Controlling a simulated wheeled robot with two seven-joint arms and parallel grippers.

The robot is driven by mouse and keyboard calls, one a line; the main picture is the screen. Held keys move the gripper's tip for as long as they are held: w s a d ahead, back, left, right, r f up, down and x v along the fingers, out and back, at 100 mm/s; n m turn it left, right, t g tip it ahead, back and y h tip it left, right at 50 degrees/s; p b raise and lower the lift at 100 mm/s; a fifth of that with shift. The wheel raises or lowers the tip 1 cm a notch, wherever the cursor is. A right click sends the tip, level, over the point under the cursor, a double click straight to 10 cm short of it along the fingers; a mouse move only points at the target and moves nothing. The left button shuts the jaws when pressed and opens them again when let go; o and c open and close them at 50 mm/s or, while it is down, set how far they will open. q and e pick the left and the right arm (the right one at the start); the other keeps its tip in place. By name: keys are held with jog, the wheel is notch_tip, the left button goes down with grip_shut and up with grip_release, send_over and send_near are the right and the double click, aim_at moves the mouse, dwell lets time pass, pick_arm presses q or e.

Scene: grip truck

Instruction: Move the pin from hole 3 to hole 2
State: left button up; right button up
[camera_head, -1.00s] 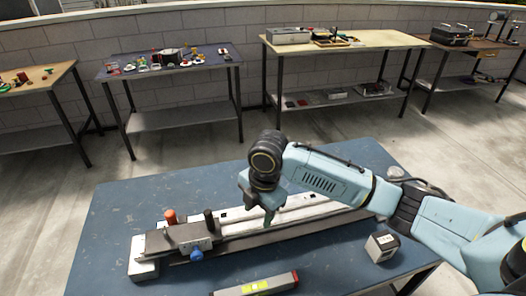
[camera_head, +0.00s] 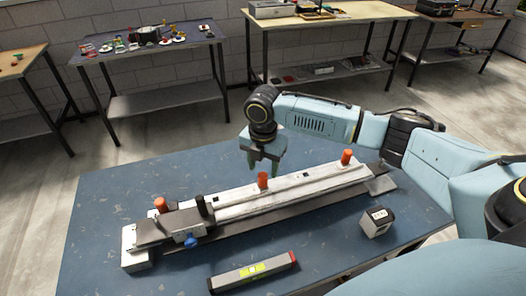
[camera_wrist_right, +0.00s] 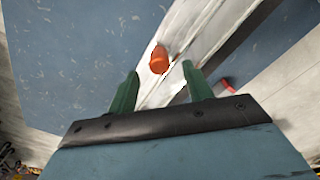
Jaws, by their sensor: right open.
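A long grey-white rail (camera_head: 300,188) lies diagonally on the blue table. Orange pins stand upright on it: one near the middle (camera_head: 262,181), one toward the right end (camera_head: 346,157) and one at the left end (camera_head: 160,205). The hole numbers cannot be read. My right gripper (camera_head: 262,168) points down, open and empty, just above and behind the middle pin in the head view. In the right wrist view an orange pin (camera_wrist_right: 158,60) sits just beyond the gap between the open fingers (camera_wrist_right: 157,82), apart from them. My left gripper is out of view.
A black knob (camera_head: 201,206) and a blue knob (camera_head: 191,241) are on the left carriage. The table's left side is clear.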

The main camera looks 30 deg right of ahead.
aim_at(263, 174)
jog(key=shift+f, duration=2.15)
jog(key=c, duration=1)
jog(key=shift+c, duration=0.2)
jog(key=shift+r+p, duration=1.25)
jog(key=shift+r, duration=0.05)
jog(key=shift+r+p, duration=2.55)
jog(key=shift+p, duration=0.25)
notch_tip(263, 174, up, 7)
jog(key=p, duration=0.8)
jog(key=shift+r, duration=0.2)
